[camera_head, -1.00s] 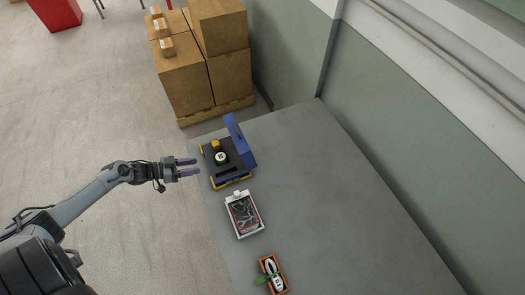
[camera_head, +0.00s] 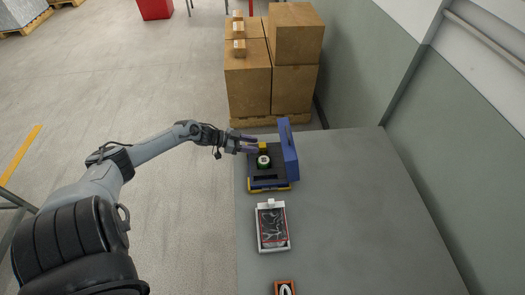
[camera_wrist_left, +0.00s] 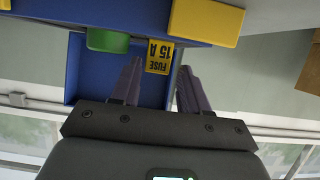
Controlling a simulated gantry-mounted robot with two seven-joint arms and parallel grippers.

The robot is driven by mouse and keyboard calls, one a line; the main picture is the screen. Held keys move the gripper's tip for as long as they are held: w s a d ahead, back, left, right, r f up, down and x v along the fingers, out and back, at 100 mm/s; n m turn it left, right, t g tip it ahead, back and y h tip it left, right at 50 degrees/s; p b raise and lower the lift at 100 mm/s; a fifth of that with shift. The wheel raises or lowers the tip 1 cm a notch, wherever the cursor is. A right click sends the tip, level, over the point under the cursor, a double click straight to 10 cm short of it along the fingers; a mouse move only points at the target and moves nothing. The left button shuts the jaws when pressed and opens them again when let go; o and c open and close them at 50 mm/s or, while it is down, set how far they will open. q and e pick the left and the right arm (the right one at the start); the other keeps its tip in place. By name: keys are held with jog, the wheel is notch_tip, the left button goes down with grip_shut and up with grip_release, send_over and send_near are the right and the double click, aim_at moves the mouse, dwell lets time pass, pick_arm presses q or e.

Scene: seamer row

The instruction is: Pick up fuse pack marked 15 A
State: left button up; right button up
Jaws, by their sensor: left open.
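The fuse pack (camera_wrist_left: 159,52) is a small yellow block with black lettering "FUSE 15 A", upside down in the left wrist view. In the head view the fuse pack (camera_head: 262,146) is a yellow spot at the far end of the blue toolbox (camera_head: 289,152), whose lid stands open. My left gripper (camera_head: 254,145) reaches in from the left over the toolbox's edge. In the left wrist view its open purple fingers (camera_wrist_left: 161,68) appear on either side of the pack, with gaps showing. I cannot tell how deep the pack lies between them. My right gripper is not in view.
A green roll with a white face (camera_head: 263,161) sits beside the pack. A white tray with dark contents (camera_head: 259,242) and an orange item (camera_head: 285,287) lie nearer on the grey table (camera_head: 360,220). Cardboard boxes (camera_head: 292,90) stand beyond. The table's right side is clear.

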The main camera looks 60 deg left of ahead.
aim_at(264, 145)
pick_arm(q)
jog(key=shift+d+r+b+x, duration=0.1)
jog(key=shift+r+b+x, duration=0.05)
jog(key=shift+x, duration=0.7)
jog(key=shift+d+r+b+x, duration=0.1)
jog(key=shift+b+x, duration=0.05)
jog(key=shift+x, duration=0.7)
jog(key=shift+d+r+b+x, duration=0.1)
jog(key=shift+r+b+x, duration=0.05)
jog(key=shift+x, duration=0.75)
jog(key=shift+c, duration=0.4)
jog(key=c, duration=0.6)
jog(key=shift+c, duration=0.2)
jog(key=shift+r, duration=0.1)
